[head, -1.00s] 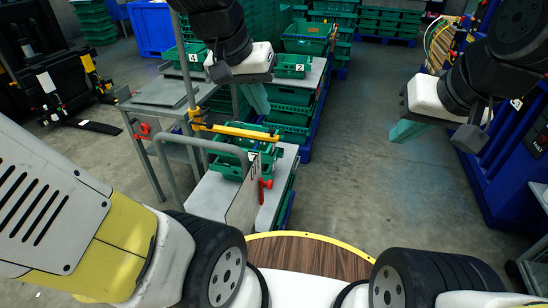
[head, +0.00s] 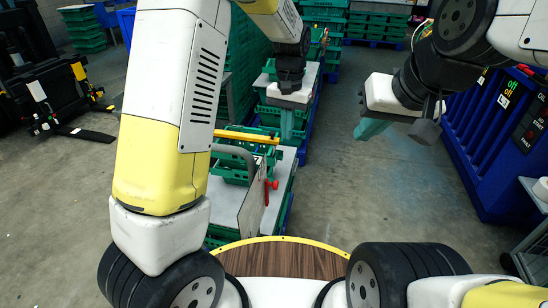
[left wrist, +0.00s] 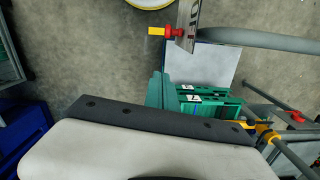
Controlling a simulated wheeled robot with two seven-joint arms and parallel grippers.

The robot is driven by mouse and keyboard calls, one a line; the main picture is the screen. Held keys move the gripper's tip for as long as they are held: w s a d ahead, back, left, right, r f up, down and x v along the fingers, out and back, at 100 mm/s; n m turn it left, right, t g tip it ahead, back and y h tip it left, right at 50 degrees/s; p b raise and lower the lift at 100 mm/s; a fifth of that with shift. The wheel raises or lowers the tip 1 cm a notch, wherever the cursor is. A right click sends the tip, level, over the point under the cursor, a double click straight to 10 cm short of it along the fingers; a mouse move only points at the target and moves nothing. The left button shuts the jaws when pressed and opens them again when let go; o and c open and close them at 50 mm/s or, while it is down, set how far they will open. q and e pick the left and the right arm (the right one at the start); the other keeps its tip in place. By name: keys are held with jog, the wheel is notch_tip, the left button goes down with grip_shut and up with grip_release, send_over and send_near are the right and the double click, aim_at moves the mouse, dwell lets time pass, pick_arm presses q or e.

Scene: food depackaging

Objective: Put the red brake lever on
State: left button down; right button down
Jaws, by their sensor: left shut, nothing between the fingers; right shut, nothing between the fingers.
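A red lever (head: 267,189) sits at the side of the cart's grey sign plate (head: 250,207). In the left wrist view the red lever (left wrist: 173,32) shows at the top with a yellow end, beside the plate (left wrist: 188,20). My left gripper (head: 287,128) is shut and empty, above and beyond the lever in the head view and apart from it. Its green fingers (left wrist: 159,90) show below the lever in the left wrist view. My right gripper (head: 370,128) is shut and empty, in the air over bare floor to the right.
The cart (head: 283,170) carries green crates (head: 235,150) and has a yellow bar (head: 247,136) and a curved grey handle (head: 233,150). A second red part (left wrist: 297,115) shows at right in the left wrist view. Blue cabinets (head: 475,150) stand right. Floor between is clear.

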pick_arm(q)
jog(key=shift+w+d+f, duration=0.1)
jog(key=shift+w+f, duration=0.05)
jog(key=shift+f, duration=0.35)
jog(key=shift+w+d+f, duration=0.1)
jog(key=shift+f, duration=0.4)
jog(key=s+a+f, duration=0.2)
jog(key=s+f, duration=0.2)
jog(key=f, duration=0.6)
jog(key=shift+s+f, duration=0.25)
